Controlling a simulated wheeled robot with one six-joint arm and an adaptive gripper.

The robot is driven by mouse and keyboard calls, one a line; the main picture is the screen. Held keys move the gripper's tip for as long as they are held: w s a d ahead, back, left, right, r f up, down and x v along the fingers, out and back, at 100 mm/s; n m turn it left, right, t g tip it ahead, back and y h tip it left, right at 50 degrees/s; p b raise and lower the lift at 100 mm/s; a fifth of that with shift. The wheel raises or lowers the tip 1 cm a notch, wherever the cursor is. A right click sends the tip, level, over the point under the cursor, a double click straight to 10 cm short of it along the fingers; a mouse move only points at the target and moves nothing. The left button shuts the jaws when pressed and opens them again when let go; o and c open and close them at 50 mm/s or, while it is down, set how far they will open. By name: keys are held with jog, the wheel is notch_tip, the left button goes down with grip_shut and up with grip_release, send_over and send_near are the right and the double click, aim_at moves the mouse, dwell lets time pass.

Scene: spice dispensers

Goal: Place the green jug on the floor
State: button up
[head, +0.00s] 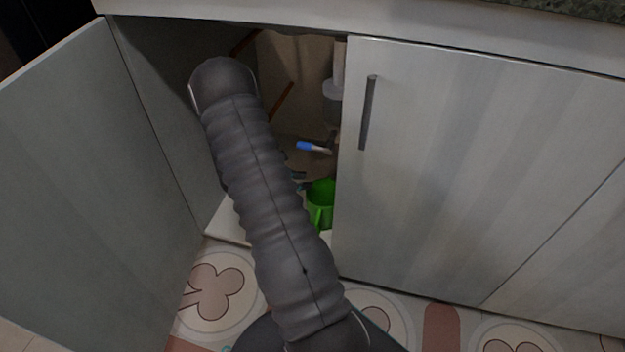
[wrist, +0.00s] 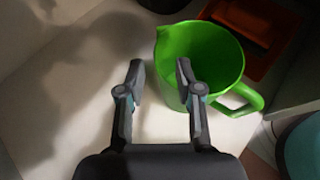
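The green jug (head: 322,203) stands upright inside the open cabinet, partly hidden by the right door's edge. In the wrist view the jug (wrist: 215,50) is seen from above, with its spout at upper left and its handle at lower right. My gripper (wrist: 160,72) is open, fingers apart. The left finger is left of the jug, over the pale cabinet base. The right finger overlaps the jug's left side and opening; I cannot tell whether it is inside or above it. In the head view my arm hides most of the gripper. The floor (head: 440,328) is patterned tile.
The left cabinet door (head: 80,180) is open; the right door (head: 480,180) is shut. A blue-tipped item (head: 304,146) and a white pipe (head: 334,90) are deeper inside. An orange-red tray (wrist: 262,30) lies behind the jug. A teal round thing (wrist: 303,150) is at lower right.

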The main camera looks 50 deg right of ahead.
jog(key=s+a+r+m+t+y, duration=0.15)
jog(key=a+r+m, duration=0.25)
jog(key=a+r, duration=0.55)
jog(key=s+a+r+m+t+y, duration=0.1)
jog(key=s+a+r+m+y, duration=0.15)
jog(key=a+r, duration=0.7)
jog(key=s+a+r+m+t+y, duration=0.7)
jog(key=s+a+r, duration=0.6)
jog(key=a, duration=0.3)
jog(key=shift+r+y+p, duration=0.3)
jog(key=shift+r+y, duration=0.2)
jog(key=shift+r, duration=0.25)
jog(key=shift+s+t, duration=0.15)
jog(key=shift+t, duration=0.1)
